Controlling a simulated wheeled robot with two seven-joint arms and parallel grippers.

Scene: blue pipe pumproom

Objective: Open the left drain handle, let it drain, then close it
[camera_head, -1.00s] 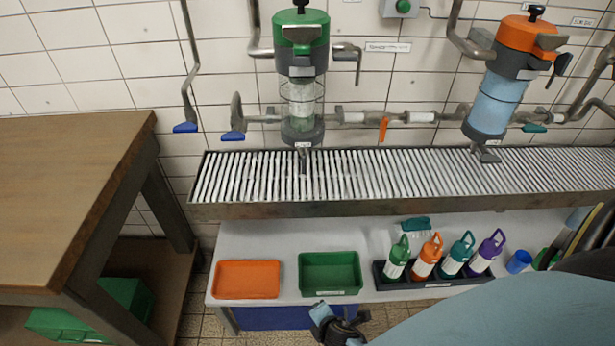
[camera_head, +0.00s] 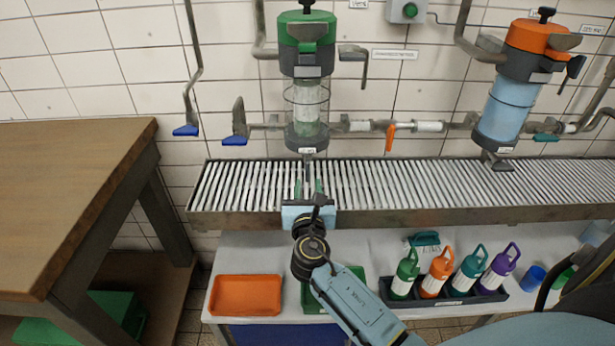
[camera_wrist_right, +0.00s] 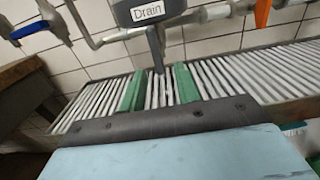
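The left drain handle (camera_head: 307,164) hangs as a small grey lever under the green-topped filter housing (camera_head: 306,60), above the slatted drain trough. In the right wrist view the handle (camera_wrist_right: 156,48) points down below a white label reading "Drain" (camera_wrist_right: 148,11). My right gripper (camera_head: 309,187) is in front of and just below the handle. Its two green fingers (camera_wrist_right: 158,88) are apart, and the handle's lower end appears between their tips with gaps on both sides; I cannot tell whether it is within their reach. My left gripper is not in view.
The slatted trough (camera_head: 430,216) runs along the wall. Blue levers (camera_head: 234,140) and an orange lever (camera_head: 390,136) flank the housing. An orange-topped housing (camera_head: 520,55) stands right. Below are an orange tray (camera_head: 246,296) and several bottles. A wooden table (camera_head: 70,200) stands left.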

